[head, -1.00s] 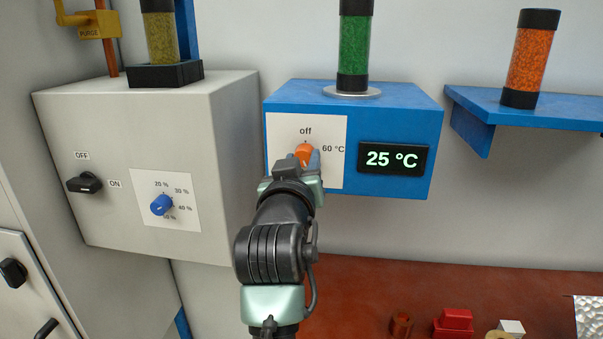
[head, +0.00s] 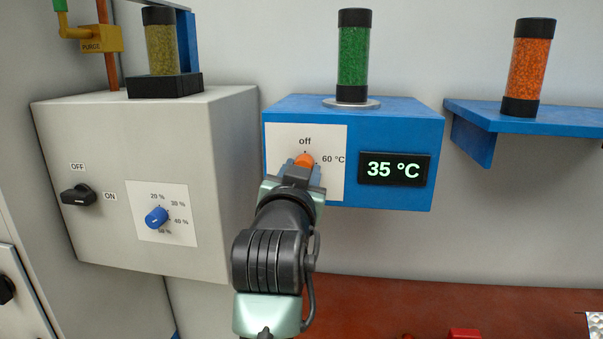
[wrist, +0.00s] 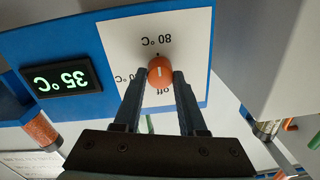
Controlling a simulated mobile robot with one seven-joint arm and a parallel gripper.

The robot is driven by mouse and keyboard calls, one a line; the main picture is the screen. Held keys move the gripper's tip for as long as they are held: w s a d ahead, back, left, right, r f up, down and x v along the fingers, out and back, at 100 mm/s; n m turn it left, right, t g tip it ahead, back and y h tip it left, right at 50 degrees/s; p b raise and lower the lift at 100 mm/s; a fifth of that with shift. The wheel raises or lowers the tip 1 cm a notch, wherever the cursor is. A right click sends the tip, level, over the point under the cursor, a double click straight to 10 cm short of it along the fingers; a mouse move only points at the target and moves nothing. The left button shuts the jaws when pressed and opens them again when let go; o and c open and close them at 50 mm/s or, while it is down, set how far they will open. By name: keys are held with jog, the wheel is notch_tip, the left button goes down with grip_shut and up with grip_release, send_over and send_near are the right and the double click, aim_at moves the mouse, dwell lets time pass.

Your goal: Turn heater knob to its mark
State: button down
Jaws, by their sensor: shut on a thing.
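The heater knob (head: 304,162) is orange and sits on the white dial plate (head: 330,179) of a blue heater box. In the head view the plate reads "off" above the knob and "60 °C" to its right. In the wrist view, which sees the box upside down, "80 °C" also shows and the finger partly covers another label. My gripper (wrist: 162,78) is shut on the knob, one finger on each side. The display (head: 394,169) reads 35 °C.
A green-filled tube (head: 353,56) stands on the heater box. A grey box (head: 105,135) at left carries a black OFF/ON switch (head: 78,195) and a blue percent knob (head: 156,217). A blue shelf (head: 520,118) at right holds an orange-filled tube (head: 529,66). A red-brown surface (head: 450,295) lies below.

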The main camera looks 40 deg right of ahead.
jog(key=shift+c, duration=2.3)
grip_release()
jog(key=shift+s+a, duration=0.1)
jog(key=b+v, duration=0.3)
jog(key=v, duration=0.9)
jog(key=shift+s+a, duration=0.25)
jog(key=shift+a, duration=0.05)
